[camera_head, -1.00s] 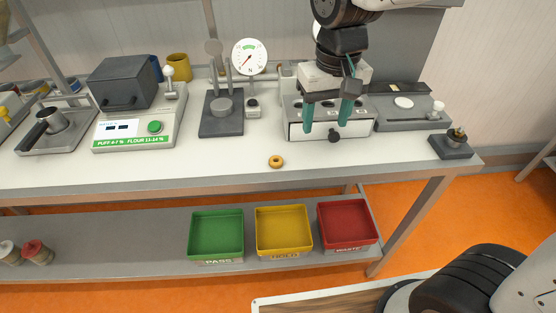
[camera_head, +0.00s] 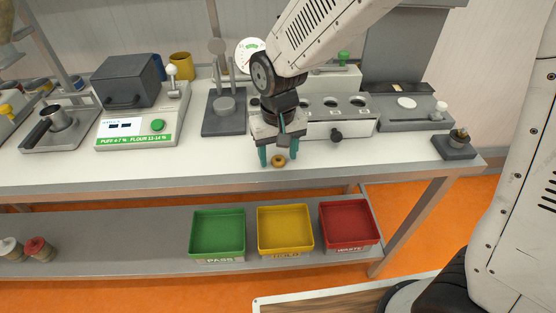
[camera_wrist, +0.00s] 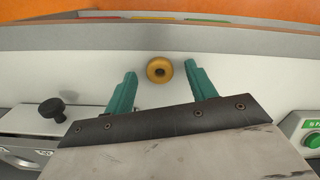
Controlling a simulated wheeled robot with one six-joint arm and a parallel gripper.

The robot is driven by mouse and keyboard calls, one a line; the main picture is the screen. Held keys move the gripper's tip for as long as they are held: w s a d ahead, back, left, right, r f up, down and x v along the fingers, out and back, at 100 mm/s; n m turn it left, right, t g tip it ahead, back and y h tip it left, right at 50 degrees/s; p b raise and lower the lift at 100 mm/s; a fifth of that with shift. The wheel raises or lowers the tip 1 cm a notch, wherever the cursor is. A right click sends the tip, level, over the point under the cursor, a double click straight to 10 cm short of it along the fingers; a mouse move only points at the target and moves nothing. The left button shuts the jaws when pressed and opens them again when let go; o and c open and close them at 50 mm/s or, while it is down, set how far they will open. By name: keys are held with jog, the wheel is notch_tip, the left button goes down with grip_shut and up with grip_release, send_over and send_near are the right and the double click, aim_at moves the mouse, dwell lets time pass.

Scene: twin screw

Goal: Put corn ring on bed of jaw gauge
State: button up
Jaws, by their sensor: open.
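The corn ring (camera_head: 278,164) is a small golden-brown ring lying flat on the white worktop near its front edge. It also shows in the wrist view (camera_wrist: 151,72) with a dark hole. My gripper (camera_head: 279,158) has two teal fingers, open and empty, pointing down over the ring. In the wrist view the ring sits between the open fingertips, with a gap on each side. A dark stand (camera_head: 222,123) with a round grey disc, upright posts and a white dial (camera_head: 246,50) stands further back, left of my gripper; I take it as the jaw gauge. My arm partly hides the dial.
A white box with round holes (camera_head: 318,132) and a black knob stands right behind my gripper. Green, yellow and red bins (camera_head: 218,255) sit on the lower shelf.

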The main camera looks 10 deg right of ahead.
jog(key=shift+f, duration=0.2)
jog(key=c, duration=0.8)
jog(key=shift+c, duration=0.2)
jog(key=shift+r, duration=0.15)
